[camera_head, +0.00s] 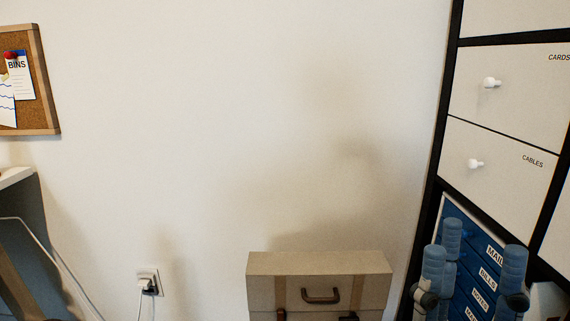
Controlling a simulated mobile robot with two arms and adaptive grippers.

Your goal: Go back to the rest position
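My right gripper (475,262) is at the lower right, with blue fingers pointing up. The fingers stand well apart and nothing shows between them except the drawer fronts behind. It is in front of a blue drawer unit (470,224) labelled MAIL, BILLS and NOTES, and hides part of it. I cannot tell how far the gripper is from the drawers. My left gripper is not in view.
A tall dark-framed shelf (446,90) holds white drawers labelled CARDS (515,85) and CABLES (505,165). A beige case (320,264) stands against the wall at bottom centre. A wall socket (149,281) with a plug and a corkboard (40,85) are left.

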